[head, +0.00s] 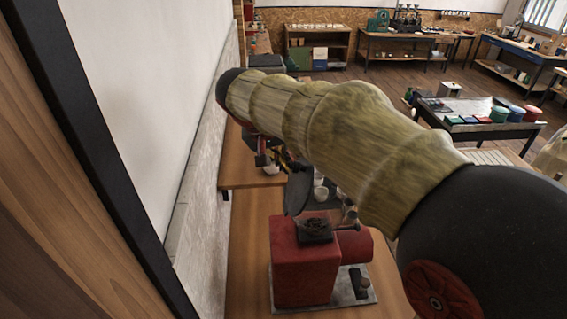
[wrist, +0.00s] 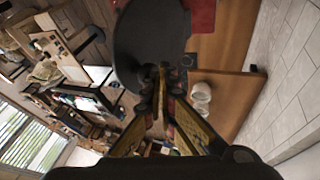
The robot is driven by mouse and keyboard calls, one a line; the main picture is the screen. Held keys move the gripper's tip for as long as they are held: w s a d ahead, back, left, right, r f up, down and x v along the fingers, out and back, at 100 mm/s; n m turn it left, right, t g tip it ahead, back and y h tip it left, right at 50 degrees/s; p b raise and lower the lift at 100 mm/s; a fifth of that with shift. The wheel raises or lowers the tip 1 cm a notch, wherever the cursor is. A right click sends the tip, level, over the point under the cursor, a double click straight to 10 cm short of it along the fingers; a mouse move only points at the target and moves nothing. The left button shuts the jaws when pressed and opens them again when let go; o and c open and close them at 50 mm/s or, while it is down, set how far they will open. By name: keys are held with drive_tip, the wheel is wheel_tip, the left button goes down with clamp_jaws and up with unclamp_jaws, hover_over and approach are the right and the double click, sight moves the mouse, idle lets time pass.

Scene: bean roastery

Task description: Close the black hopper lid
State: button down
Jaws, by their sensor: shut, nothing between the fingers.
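The black hopper lid (head: 297,194) is raised, standing steeply at the far side of the hopper. In the wrist view the lid (wrist: 148,45) is a large dark disc just beyond my fingertips. My gripper (wrist: 163,76) is shut and empty, with its tips in front of the lid. I cannot tell whether they touch it. In the head view my gripper (head: 288,163) is at the lid's far side, partly hidden by my arm.
A white wall (head: 150,90) runs close along the left. White cups (head: 321,192) stand beyond the machine and also show in the wrist view (wrist: 201,97). A wooden table (head: 245,285) has bare room left of the machine. Another table with coloured containers (head: 500,115) stands at the right.

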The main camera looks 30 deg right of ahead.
drive_tip(key=shift+d, duration=0.2)
drive_tip(key=shift+s+d+f+y+b, duration=0.1)
drive_tip(key=shift+s+d+y+b, duration=0.1)
drive_tip(key=shift+d, duration=0.15)
drive_tip(key=shift+s+d+y+b, duration=0.1)
drive_tip(key=shift+d+y+b, duration=0.1)
drive_tip(key=shift+d, duration=0.1)
drive_tip(key=s+d+f+m+t+y+b, duration=0.1)
drive_tip(key=s+d+f+t+y+b, duration=0.1)
drive_tip(key=d+f+y+b, duration=0.2)
drive_tip(key=s+d+f+m+t+y+b, duration=0.1)
drive_tip(key=s+d+f+t+y+b, duration=0.1)
drive_tip(key=d+f+y+b, duration=0.3)
drive_tip(key=shift+s+d+f+t+y+b, duration=0.35)
drive_tip(key=shift+s+d+f+b, duration=0.45)
drive_tip(key=shift+d, duration=1.6)
drive_tip(key=shift+f+p, duration=0.2)
drive_tip(key=shift+p, duration=0.1)
